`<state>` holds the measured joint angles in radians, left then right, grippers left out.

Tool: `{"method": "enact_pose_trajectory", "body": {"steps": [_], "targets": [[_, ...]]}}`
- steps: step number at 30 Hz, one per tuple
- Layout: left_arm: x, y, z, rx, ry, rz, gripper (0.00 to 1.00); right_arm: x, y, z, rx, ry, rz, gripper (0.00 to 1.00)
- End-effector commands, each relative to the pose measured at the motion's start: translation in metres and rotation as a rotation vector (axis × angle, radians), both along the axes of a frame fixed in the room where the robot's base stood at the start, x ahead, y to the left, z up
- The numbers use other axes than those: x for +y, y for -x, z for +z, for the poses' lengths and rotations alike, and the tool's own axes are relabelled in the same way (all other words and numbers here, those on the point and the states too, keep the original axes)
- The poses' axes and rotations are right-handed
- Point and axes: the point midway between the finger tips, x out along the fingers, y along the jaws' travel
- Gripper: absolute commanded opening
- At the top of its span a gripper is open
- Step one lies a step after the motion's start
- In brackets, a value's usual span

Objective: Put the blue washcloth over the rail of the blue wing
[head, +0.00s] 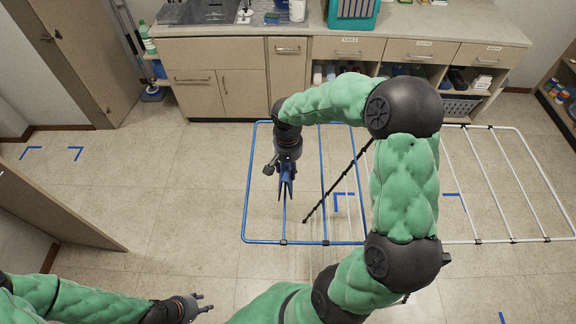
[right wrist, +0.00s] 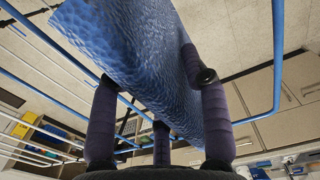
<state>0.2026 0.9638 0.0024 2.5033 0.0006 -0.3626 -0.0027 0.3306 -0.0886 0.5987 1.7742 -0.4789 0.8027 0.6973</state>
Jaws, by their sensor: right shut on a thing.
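The blue washcloth (right wrist: 135,60) fills the upper middle of the right wrist view, a textured sheet held between the dark fingers. My right gripper (head: 286,190) is shut on it, above the blue wing (head: 245,200) of the drying rack in the head view. In that view the cloth is narrow and hard to tell from the fingers. Blue rails (right wrist: 277,60) show on both sides of the cloth in the right wrist view. I cannot tell whether the cloth touches a rail. My left gripper (head: 204,302) is open and empty at the lower left, well away from the rack.
The rack's white wing (head: 545,200) extends to the right. A dark diagonal rod (head: 335,185) crosses by the blue wing. A counter with drawers and cabinets (head: 225,90) stands behind. A brown panel (head: 60,215) juts in from the left. Floor left of the rack is clear.

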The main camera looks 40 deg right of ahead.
Motion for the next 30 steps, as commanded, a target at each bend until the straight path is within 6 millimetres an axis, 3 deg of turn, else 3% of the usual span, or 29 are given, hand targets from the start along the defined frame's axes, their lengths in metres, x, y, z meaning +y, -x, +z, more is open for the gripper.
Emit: {"method": "enact_pose_trajectory", "body": {"steps": [30], "targets": [[0.000,0.000,-0.043,0.000,0.000,0.000,0.40,0.000,0.000,-0.054,0.000,0.000,0.000,0.14]]}}
